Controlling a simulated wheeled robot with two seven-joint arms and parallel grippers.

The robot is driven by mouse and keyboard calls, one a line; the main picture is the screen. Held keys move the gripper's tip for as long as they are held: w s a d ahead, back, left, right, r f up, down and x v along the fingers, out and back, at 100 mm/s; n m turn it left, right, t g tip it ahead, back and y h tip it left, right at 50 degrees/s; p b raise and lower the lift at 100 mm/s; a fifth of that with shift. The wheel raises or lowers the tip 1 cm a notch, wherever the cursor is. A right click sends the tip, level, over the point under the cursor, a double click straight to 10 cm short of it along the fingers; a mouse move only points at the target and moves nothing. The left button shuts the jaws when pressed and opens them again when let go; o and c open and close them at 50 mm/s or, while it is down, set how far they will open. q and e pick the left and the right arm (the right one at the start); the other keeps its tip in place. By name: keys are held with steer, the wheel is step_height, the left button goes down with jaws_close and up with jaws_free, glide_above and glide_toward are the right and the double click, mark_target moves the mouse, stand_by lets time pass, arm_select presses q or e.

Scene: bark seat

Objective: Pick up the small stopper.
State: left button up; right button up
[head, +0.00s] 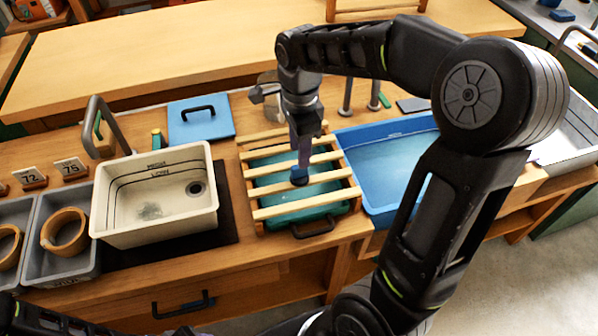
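A small dark, round-topped piece that looks like the stopper (299,177) is on or just above the slatted wooden rack, in the middle of the head view. My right gripper (303,158) points straight down, with its fingertips right at this piece and partly covering it. The fingers show nearly edge-on, so I cannot tell whether they are closed on it or only around it. My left gripper is out of view; only a dark part of my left arm shows at the bottom left.
The rack's slats (290,211) lie over a green tray (322,196). A cream basin (125,230) stands to the left and a blue tray (372,155) to the right. A blue lid (190,130) and metal posts (347,100) are behind. My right arm spans the right side.

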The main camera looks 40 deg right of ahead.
mark_target(300, 173)
steer(key=shift+f, duration=0.55)
step_height(300, 173, down, 5)
steer(key=shift+f+p, duration=0.1)
steer(key=shift+p, duration=0.25)
steer(key=shift+c, duration=0.3)
jaws_close()
stand_by(0.5)
